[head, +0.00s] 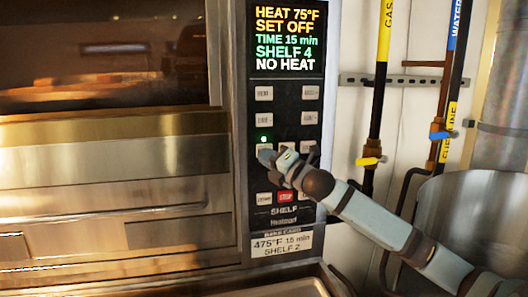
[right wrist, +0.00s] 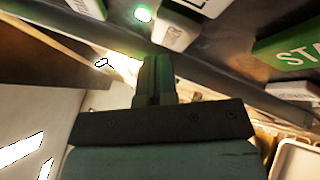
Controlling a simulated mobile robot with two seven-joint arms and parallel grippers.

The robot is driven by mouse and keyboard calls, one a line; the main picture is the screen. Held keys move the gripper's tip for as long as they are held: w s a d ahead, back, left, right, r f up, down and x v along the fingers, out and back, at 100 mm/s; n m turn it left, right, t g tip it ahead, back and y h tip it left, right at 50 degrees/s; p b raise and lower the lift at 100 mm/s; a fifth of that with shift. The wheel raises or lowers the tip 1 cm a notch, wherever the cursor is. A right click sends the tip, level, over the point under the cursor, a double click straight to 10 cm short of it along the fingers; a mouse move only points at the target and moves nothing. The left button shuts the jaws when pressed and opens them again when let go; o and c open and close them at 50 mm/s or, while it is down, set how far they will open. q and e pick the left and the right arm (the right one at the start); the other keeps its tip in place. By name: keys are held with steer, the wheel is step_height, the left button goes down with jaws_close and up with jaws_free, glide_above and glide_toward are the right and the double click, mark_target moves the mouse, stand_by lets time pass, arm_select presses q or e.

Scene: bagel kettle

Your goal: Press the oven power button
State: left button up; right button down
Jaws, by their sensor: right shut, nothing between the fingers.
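The oven control panel (head: 287,105) stands upright with a lit display (head: 287,38) reading "HEAT 75°F, SET OFF, TIME 15 min, SHELF 4, NO HEAT". A green light (head: 264,139) glows above a pale button (head: 264,145) in the left column; its label is too small to read. My right gripper (head: 267,156) is shut and empty, its tip at this button's lower edge and partly hiding it. In the right wrist view the shut fingers (right wrist: 154,78) point toward a white button (right wrist: 177,30) beside the green light (right wrist: 142,14). Contact cannot be told. My left gripper is not in view.
A green START button (right wrist: 288,42) is right of the fingers in the wrist view. A red STOP button (head: 285,197) sits below my gripper. A card (head: 282,245) reads "475°F 15 min SHELF 2". The oven door (head: 110,155) is left; gas and water pipes (head: 382,75) are right.

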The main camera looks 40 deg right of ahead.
steer(key=shift+w+d, duration=0.15)
steer(key=shift+w, duration=0.2)
steer(key=shift+w+d, duration=0.1)
steer(key=shift+w, duration=0.05)
stand_by(0.4)
steer(key=shift+s+a, duration=0.3)
steer(key=shift+s, duration=0.3)
steer(key=s+a, duration=0.2)
steer(key=s, duration=0.1)
steer(key=s+a, duration=0.1)
steer(key=s, duration=0.1)
steer(key=shift+s+b, duration=0.1)
steer(key=shift+b, duration=0.3)
stand_by(0.5)
